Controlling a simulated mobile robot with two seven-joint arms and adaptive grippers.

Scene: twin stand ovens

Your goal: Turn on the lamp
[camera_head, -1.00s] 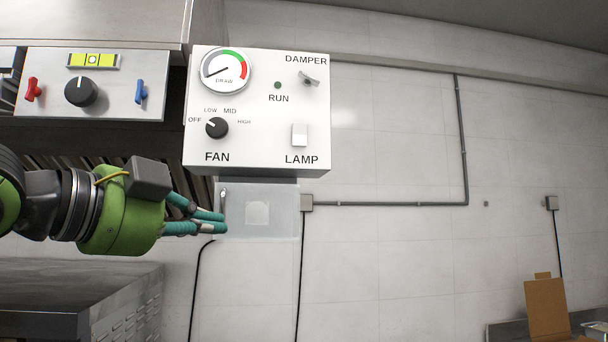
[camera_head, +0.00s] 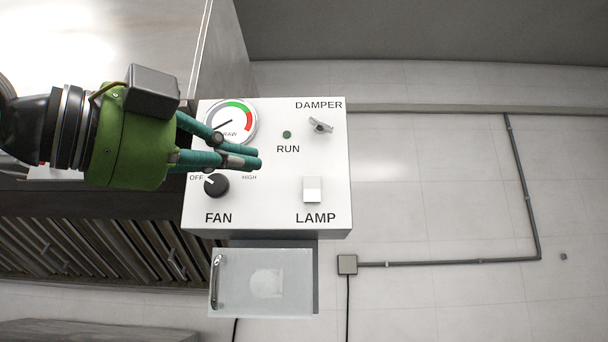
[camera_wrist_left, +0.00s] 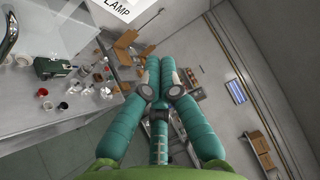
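The lamp switch (camera_head: 312,189) is a small white rocker above the word LAMP, at the lower right of the white control panel (camera_head: 270,205). Its upper part looks brighter than its lower edge. My left gripper (camera_head: 258,158) is in front of the panel, left of the switch and slightly higher, with its teal fingers pointing right. It covers part of the gauge and the fan labels. In the left wrist view its fingertips (camera_wrist_left: 160,66) are together with nothing between them, and a corner of the panel (camera_wrist_left: 124,8) shows LAMP. My right gripper is not in view.
The panel also bears a fan knob (camera_head: 216,185), a damper knob (camera_head: 320,125), a green run light (camera_head: 287,134) and a gauge (camera_head: 236,111). A clear-fronted box (camera_head: 290,290) hangs below. The wall right of the panel is open, with a conduit (camera_head: 450,262).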

